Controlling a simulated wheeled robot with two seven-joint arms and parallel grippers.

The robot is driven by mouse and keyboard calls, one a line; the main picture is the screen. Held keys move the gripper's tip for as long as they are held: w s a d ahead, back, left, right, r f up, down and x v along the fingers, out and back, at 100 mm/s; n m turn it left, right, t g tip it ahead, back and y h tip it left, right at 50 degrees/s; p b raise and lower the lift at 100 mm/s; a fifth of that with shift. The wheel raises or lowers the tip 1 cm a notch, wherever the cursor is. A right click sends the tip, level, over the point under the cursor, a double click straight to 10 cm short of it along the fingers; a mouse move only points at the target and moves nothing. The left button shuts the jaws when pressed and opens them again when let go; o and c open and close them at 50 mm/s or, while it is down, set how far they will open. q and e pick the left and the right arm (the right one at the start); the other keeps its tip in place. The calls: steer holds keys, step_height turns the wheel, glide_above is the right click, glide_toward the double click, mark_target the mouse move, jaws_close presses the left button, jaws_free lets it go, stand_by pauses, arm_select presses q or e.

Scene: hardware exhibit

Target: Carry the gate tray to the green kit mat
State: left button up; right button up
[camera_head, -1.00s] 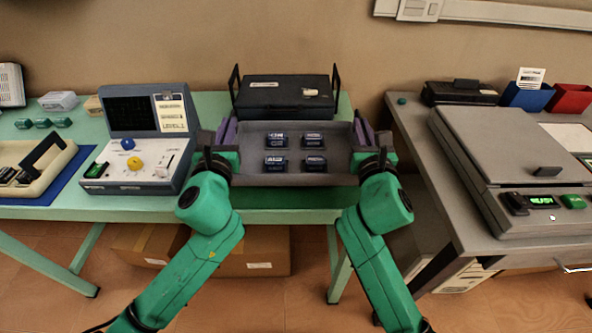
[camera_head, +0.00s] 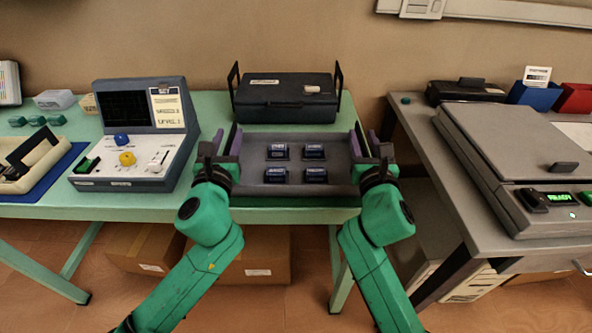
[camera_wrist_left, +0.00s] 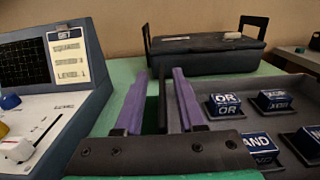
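The gate tray (camera_head: 295,184) is a shallow dark grey tray with several dark blue gate blocks in it, lettered OR and AND in the left wrist view. It rests level on the green tabletop in front of a black case. My left gripper (camera_head: 228,138) is at its left wall, with purple fingers spread; the left wrist view shows a gap with green surface between them (camera_wrist_left: 158,90). My right gripper (camera_head: 366,140) is at the right wall, its fingers also apart. I cannot tell a green kit mat from the green tabletop; the tray hides what is under it.
The black case (camera_head: 285,97) with upright handles stands close behind the tray. A console (camera_head: 140,130) with knobs stands to the left. A cream tray (camera_head: 40,165) on a blue mat lies further left. A grey table (camera_head: 440,190) with a large flat device is at the right.

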steer(key=shift+s, duration=0.1)
arm_select(q)
steer(key=s, duration=1.2)
arm_select(e)
steer(key=s, duration=1.2)
steer(key=shift+a, duration=0.1)
